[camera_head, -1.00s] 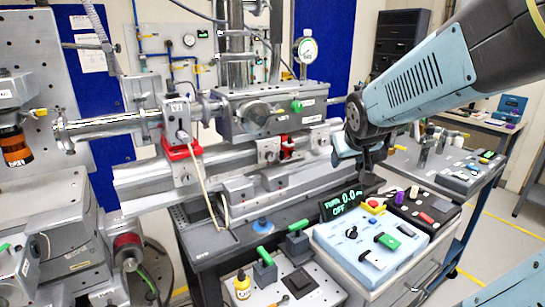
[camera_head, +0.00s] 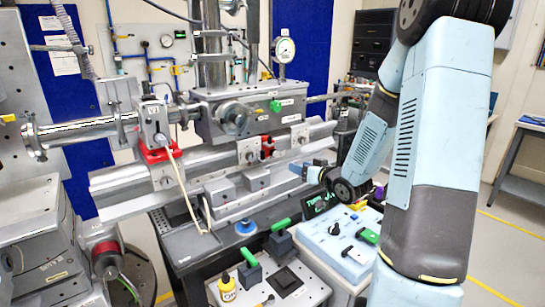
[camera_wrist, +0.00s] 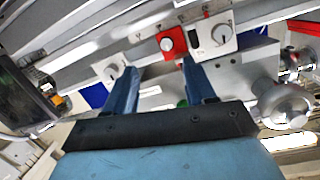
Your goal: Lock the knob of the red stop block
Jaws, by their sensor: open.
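The small red stop block (camera_head: 267,146) sits on the grey rail in the head view, between two grey blocks with knobs. In the wrist view the red block (camera_wrist: 180,36) shows ahead of the fingers, with a pale round knob (camera_wrist: 167,44) on its face. Whether the knob is locked cannot be told. My gripper (camera_wrist: 163,82) is open and empty, its two blue fingers pointing toward the rail and the block. In the head view my gripper (camera_head: 300,170) is just below and right of the red block, apart from it.
A grey knobbed block (camera_wrist: 115,70) and another (camera_wrist: 221,35) flank the red block in the wrist view. A larger red clamp base (camera_head: 158,153) is further left on the rail.

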